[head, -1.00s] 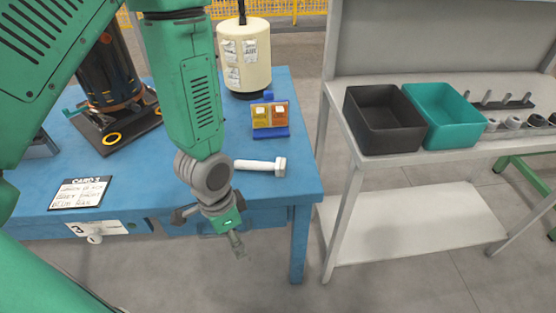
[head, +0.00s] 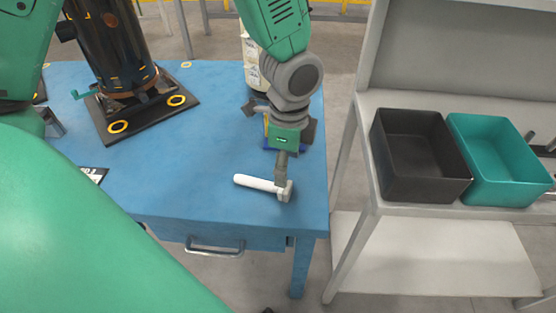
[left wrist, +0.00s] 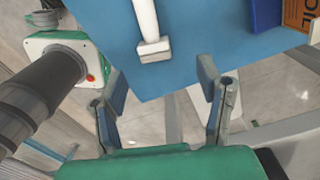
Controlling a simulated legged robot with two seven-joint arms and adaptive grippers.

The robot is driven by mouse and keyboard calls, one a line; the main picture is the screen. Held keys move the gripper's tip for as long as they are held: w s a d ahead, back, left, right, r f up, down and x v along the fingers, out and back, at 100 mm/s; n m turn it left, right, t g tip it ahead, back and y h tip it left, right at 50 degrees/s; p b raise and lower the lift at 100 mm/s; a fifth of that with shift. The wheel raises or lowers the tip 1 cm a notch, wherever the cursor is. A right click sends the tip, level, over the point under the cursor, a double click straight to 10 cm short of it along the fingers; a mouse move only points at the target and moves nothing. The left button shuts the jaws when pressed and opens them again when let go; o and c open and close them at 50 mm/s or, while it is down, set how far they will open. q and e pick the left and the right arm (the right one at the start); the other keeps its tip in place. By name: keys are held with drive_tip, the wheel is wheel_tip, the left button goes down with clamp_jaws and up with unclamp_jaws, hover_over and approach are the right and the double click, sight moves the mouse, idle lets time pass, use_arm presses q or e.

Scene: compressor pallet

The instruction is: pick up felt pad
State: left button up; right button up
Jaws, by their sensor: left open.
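A white piece (head: 258,184) with a round shaft and a blocky end lies on the blue table, near its front right corner. I cannot tell whether it is the felt pad, and I see nothing else that I can surely call one. My right gripper is not seen.
The blue table (head: 190,205) holds a black machine (head: 115,50) on a dark base at the back left. A blue and yellow holder and a cream cylinder (head: 249,60) are partly hidden behind my left arm. Black (head: 420,185) and teal (head: 500,190) bins stand on the grey bench at right.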

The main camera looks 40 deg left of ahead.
sight(288, 187)
use_arm(q)
drive_tip(key=shift+a+f, duration=0.2)
drive_tip(key=shift+f, duration=0.45)
drive_tip(key=shift+a+f, duration=0.15)
drive_tip(key=shift+f, duration=0.45)
drive_tip(key=f, duration=0.1)
drive_tip(key=d+f+b, duration=0.1)
drive_tip(key=f+b, duration=0.1)
drive_tip(key=f, duration=0.1)
drive_tip(key=shift+s+d, duration=0.25)
drive_tip(key=shift+s, duration=0.1)
drive_tip(key=shift+w+f+b, duration=0.1)
drive_tip(key=shift+f+b, duration=0.2)
drive_tip(key=shift+f, duration=0.15)
drive_tip(key=shift+a, duration=0.15)
drive_tip(key=shift+c, duration=0.9)
drive_tip(key=shift+a, duration=0.1)
drive_tip(key=c, duration=1.1)
clamp_jaws()
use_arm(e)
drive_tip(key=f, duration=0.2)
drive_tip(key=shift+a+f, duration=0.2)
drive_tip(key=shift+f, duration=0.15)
